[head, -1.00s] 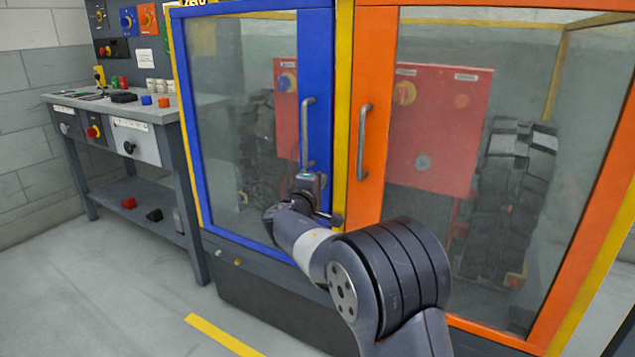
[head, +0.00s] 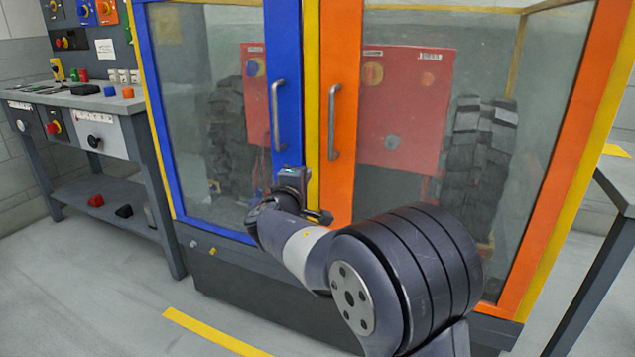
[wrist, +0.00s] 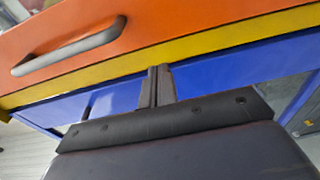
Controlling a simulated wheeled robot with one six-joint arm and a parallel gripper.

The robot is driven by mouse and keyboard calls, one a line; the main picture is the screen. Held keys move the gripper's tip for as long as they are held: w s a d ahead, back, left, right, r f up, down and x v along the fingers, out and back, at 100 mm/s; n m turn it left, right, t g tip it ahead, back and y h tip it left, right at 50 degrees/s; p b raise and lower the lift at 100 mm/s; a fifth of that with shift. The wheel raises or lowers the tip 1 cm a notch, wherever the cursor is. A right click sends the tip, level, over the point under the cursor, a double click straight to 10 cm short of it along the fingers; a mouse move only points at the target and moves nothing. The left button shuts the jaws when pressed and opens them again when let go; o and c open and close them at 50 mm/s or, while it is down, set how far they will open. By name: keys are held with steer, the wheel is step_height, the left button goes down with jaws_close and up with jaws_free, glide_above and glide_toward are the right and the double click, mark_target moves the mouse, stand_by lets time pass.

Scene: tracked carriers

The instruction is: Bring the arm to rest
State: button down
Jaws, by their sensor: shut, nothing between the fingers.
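My arm reaches forward from the bottom of the head view. Its wrist end is in front of the lower part of the cabinet's blue door (head: 285,110), near the yellow centre post (head: 312,100). My gripper's fingers (wrist: 157,86) show in the wrist view, shut together with nothing between them. Behind them in that view are the blue door, the yellow post and the orange door (wrist: 150,28) with its grey handle (wrist: 70,52). In the head view the gripper's fingertips are hidden by the wrist. I cannot tell how far the fingers are from the doors.
Both cabinet doors are shut, with a blue-door handle (head: 277,115) and an orange-door handle (head: 333,120). Behind the glass are a red box (head: 405,110) and dark tracks. A grey workbench (head: 75,103) stands left. Another table (head: 620,190) edges in at right. Floor shows front left.

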steer(key=shift+s+d, duration=1.45)
steer(key=shift+d, duration=0.05)
glide_toward(297, 160)
steer(key=w, duration=0.3)
steer(key=shift+w+d+r, duration=0.1)
steer(key=shift+w+d, duration=0.3)
steer(key=shift+w, duration=0.15)
steer(key=shift+w+d+r, duration=0.1)
steer(key=shift+w+d, duration=0.25)
steer(key=shift+w, duration=0.25)
steer(key=shift+w+d+f+p, duration=0.1)
steer(key=shift+w+d+p, duration=0.2)
steer(key=shift+w, duration=0.3)
